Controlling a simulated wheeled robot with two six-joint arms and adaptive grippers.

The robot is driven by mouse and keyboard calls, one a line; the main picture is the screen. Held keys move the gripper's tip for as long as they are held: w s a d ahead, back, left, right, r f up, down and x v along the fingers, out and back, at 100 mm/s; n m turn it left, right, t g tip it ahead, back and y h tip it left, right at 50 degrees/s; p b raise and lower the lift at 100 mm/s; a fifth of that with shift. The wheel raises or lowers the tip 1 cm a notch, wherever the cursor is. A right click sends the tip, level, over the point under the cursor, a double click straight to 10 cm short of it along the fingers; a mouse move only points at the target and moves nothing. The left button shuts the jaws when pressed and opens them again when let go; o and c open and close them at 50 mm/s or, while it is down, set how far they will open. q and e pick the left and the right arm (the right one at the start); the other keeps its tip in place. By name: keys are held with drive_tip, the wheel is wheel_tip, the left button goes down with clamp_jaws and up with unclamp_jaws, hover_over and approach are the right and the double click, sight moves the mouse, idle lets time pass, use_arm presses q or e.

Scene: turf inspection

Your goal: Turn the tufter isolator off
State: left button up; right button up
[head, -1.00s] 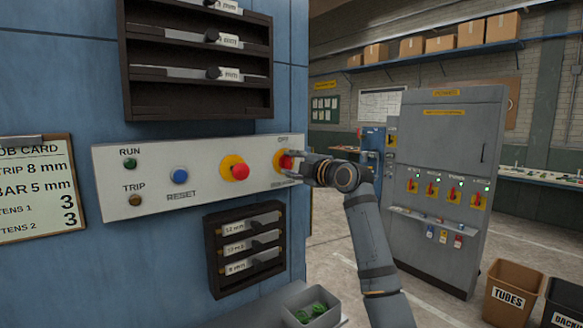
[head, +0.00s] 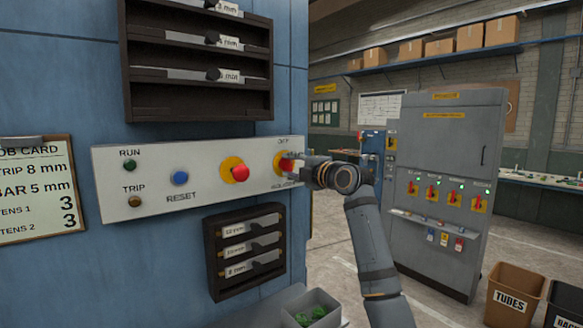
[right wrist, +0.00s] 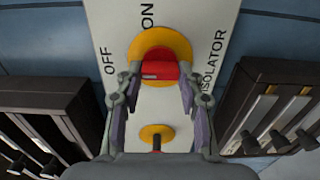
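The isolator, a red handle on a yellow disc (head: 282,163), sits at the right end of the white control panel (head: 140,206). My right gripper (head: 292,167) is in front of it. In the right wrist view the red handle (right wrist: 158,69) lies crosswise on its yellow disc, with a small pale mark near its left end. OFF is printed to its left, ON above and ISOLATOR to its right. My right gripper's fingers (right wrist: 156,98) are open on either side, with a gap to the handle; I cannot tell if they touch it. My left gripper is not in view.
The panel also has a red button on a yellow disc (head: 240,172), a blue reset button (head: 180,177) and run and trip lamps. Dark racks sit above (head: 199,104) and below (head: 211,250). A grey bin (head: 318,300) stands below. A grey cabinet (head: 455,150) stands behind.

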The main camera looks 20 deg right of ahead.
drive_tip(key=o, duration=0.4)
drive_tip(key=shift+o, duration=0.2)
drive_tip(key=v, duration=1.2)
